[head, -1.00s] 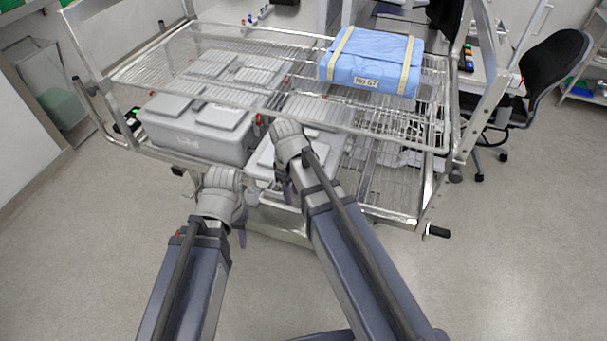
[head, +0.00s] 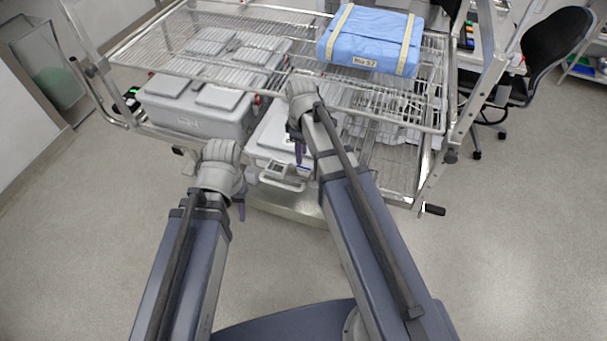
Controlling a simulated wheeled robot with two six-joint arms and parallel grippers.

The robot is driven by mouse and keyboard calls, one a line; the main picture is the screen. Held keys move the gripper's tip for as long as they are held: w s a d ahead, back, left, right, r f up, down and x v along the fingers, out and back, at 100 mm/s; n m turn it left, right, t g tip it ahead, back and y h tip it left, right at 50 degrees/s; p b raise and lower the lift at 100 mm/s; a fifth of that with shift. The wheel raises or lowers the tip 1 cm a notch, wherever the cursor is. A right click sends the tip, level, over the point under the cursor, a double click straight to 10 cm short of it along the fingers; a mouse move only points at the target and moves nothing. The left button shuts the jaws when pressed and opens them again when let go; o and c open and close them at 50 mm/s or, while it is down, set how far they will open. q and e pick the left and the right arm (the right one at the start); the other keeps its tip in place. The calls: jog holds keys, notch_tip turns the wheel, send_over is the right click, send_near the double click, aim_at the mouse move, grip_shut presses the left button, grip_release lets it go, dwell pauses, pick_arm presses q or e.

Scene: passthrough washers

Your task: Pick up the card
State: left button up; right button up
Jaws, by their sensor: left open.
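I cannot make out a card for certain. A small pale label (head: 276,169) shows on the front of a grey lidded container on the lower shelf, but I cannot tell whether it is a card. My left gripper (head: 240,203) is in front of the cart, left of that container, with its dark fingers pointing down. It is open, with nothing seen in it. My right gripper (head: 299,148) is at the cart's front, over that container; its purple fingers point down, and their opening is hidden.
The wire-shelf cart (head: 150,60) carries a blue wrapped pack (head: 368,42) marked "No 57" on top. A large grey container (head: 196,120) sits below at left. A black chair (head: 556,42) stands at the right.

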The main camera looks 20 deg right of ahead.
aim_at(303, 172)
jog(key=shift+s+d+f+b, duration=0.1)
jog(key=shift+s+f+b, duration=0.1)
jog(key=shift+f+b, duration=1.15)
jog(key=shift+s+d+f+b, duration=0.1)
jog(key=shift+s+f+b, duration=0.05)
jog(key=shift+f+b, duration=1.1)
jog(key=shift+s+r, duration=0.1)
jog(key=shift+r, duration=0.1)
jog(key=shift+f, duration=0.15)
jog(key=c, duration=0.5)
grip_shut()
